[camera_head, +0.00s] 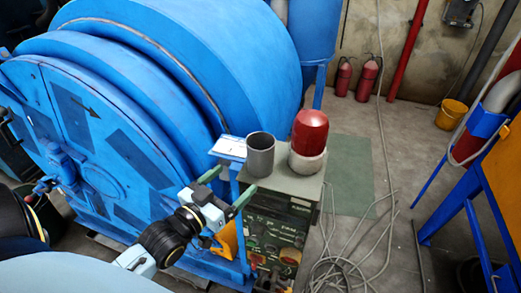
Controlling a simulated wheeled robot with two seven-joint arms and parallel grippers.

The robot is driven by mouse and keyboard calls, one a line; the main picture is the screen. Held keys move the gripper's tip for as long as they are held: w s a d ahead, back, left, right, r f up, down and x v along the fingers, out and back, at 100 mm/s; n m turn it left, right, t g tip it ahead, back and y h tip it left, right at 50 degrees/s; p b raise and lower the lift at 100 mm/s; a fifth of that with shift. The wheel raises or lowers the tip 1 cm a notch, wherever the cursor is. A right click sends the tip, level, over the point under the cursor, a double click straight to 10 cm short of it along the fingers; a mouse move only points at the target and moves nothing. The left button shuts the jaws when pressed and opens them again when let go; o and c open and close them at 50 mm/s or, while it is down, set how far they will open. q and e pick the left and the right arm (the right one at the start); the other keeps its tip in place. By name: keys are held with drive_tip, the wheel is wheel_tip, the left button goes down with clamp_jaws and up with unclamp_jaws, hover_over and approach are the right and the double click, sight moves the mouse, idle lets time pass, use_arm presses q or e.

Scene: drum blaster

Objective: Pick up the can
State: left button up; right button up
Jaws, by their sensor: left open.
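A grey, open-topped cylindrical can (261,158) stands upright on top of a green-grey machine cabinet (283,183). A red domed object with a pale base (309,135) stands just to its right on the same top. My left gripper (227,186) is in front and to the left of the grey can, near the cabinet's left edge. Its two green-tipped fingers are spread apart, with nothing seen between them. It looks apart from the can. My right gripper is not in view.
A large blue drum machine (150,90) fills the left. A small white-blue panel (228,148) stands close to the can's left side. Hoses (340,265) lie on the floor right of the cabinet. Red extinguishers (368,78), a yellow bucket (451,114) and a blue frame (455,200) stand farther off.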

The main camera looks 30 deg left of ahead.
sight(265, 151)
use_arm(q)
drive_tip(key=w, duration=0.4)
drive_tip(key=w+d+p, duration=0.1)
drive_tip(key=w, duration=0.8)
drive_tip(key=shift+w+d+r, duration=0.15)
drive_tip(key=shift+r, duration=0.15)
drive_tip(key=shift+c, duration=0.3)
drive_tip(key=c, duration=1.2)
drive_tip(key=shift+o, duration=0.2)
drive_tip(key=shift+r+p, duration=0.1)
drive_tip(key=shift+p, duration=0.2)
